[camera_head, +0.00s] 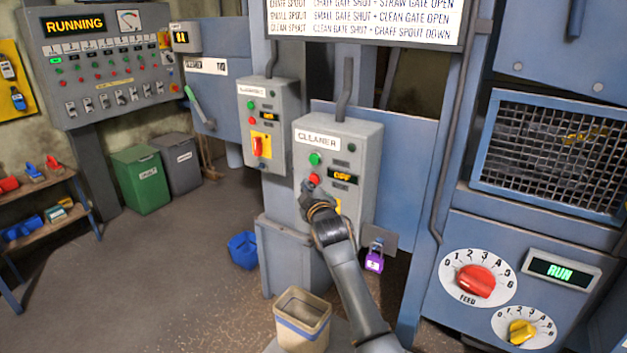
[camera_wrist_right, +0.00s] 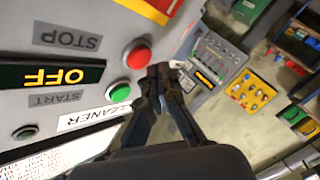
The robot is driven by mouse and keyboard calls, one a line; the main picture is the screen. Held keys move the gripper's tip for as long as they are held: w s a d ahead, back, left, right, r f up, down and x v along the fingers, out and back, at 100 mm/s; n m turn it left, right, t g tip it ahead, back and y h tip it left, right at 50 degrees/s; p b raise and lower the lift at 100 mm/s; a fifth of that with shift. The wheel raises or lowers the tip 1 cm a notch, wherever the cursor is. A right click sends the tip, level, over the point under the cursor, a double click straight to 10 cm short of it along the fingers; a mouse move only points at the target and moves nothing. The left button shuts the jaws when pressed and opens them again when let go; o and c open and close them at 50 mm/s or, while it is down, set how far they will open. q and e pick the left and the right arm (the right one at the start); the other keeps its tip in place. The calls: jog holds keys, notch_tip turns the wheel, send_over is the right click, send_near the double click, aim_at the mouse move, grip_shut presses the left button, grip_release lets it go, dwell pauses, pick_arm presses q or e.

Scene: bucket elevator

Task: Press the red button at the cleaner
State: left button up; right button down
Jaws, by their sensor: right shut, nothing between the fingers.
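The grey cleaner box (camera_head: 366,150) carries a CLEANER label, a green button (camera_head: 315,159) and a red button (camera_head: 314,179). Its small display (camera_head: 343,177) reads OFF in amber. My right gripper (camera_head: 308,188) is shut and empty, with its tips beside the red button. In the right wrist view, the box appears upside down. There the red button (camera_wrist_right: 137,55) is just left of my shut fingertips (camera_wrist_right: 160,72), and the green button (camera_wrist_right: 120,92) is below it. I cannot tell whether the tips touch the box. My left gripper is not in view.
A second grey box (camera_head: 276,98) with a red-handled switch stands to the left. A purple padlock (camera_head: 374,262) hangs at right below the cleaner box. The control panel (camera_head: 72,24) reads RUNNING. Open floor lies at left.

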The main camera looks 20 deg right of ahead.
jog(key=s+a, duration=0.1)
jog(key=a, duration=0.1)
jog(key=s+a+p, duration=0.1)
jog(key=s, duration=0.1)
jog(key=shift+a+p, duration=0.3)
jog(key=shift+a, duration=0.1)
dwell(0.5)
jog(key=s+a+f+m+g+y, duration=0.1)
jog(key=s+f+g, duration=0.2)
jog(key=s+f, duration=0.85)
jog(key=s+f+m+g, duration=0.1)
jog(key=s+f+g, duration=0.25)
jog(key=f, duration=1.55)
jog(key=s+a+f+g+y, duration=0.1)
jog(key=s+f+g, duration=0.1)
jog(key=s+f, duration=0.95)
jog(key=s+d+f+m+g, duration=0.1)
jog(key=s+f+g, duration=0.1)
jog(key=s+f, duration=0.6)
jog(key=s+d+f+m+g, duration=0.1)
jog(key=s+f+g, duration=0.2)
jog(key=s+f, duration=0.5)
jog(key=s+d+f+m+g+b, duration=0.1)
jog(key=s+f, duration=0.7)
jog(key=s, duration=1.7)
jog(key=shift+s+d+m+g, duration=0.45)
jog(key=shift+m+g, duration=0.15)
jog(key=shift+g, duration=0.25)
